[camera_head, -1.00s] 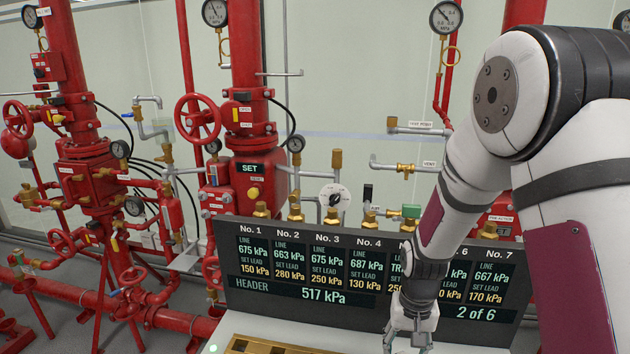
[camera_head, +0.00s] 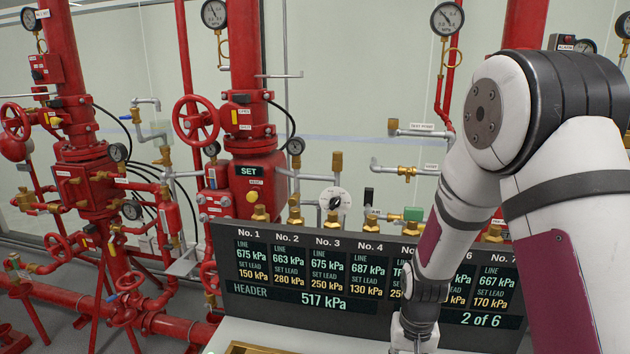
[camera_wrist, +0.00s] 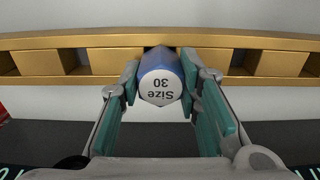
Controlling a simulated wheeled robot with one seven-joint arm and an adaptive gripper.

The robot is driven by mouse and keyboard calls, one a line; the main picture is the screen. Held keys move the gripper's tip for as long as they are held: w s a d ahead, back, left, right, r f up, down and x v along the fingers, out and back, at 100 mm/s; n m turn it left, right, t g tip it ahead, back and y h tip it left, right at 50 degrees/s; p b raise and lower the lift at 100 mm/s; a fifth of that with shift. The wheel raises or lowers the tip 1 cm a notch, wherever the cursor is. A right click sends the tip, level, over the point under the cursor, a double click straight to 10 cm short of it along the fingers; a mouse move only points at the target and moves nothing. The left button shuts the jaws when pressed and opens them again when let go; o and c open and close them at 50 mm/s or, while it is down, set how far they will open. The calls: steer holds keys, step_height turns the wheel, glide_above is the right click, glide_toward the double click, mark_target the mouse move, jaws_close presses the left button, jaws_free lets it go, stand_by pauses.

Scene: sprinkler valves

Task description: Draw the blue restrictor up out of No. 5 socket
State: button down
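The blue restrictor (camera_wrist: 160,58) shows in the wrist view, its pale end cap reading "Size 30", upside down in the picture. It stands at the middle opening of a brass-coloured rack (camera_wrist: 88,62). My gripper (camera_wrist: 160,82) has one teal-padded finger on each side of the restrictor, very close to it. I cannot tell whether both pads press on it. How deep the restrictor sits in its socket is hidden. In the head view my gripper (camera_head: 415,345) is cut off by the bottom edge, and the restrictor is not visible.
The rack has open square sockets on both sides of the restrictor. A dark display panel (camera_head: 300,302) labelled No. 1 to No. 7 stands behind, partly covered by my arm. Red pipes and valves (camera_head: 255,180) fill the background.

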steer(key=shift+r, duration=0.3)
steer(key=shift+r+p, duration=0.3)
steer(key=shift+r, duration=0.05)
steer(key=shift+r, duration=0.45)
steer(key=shift+r+p, duration=1.5)
steer(key=shift+r, duration=1.9)
steer(key=shift+s, duration=0.1)
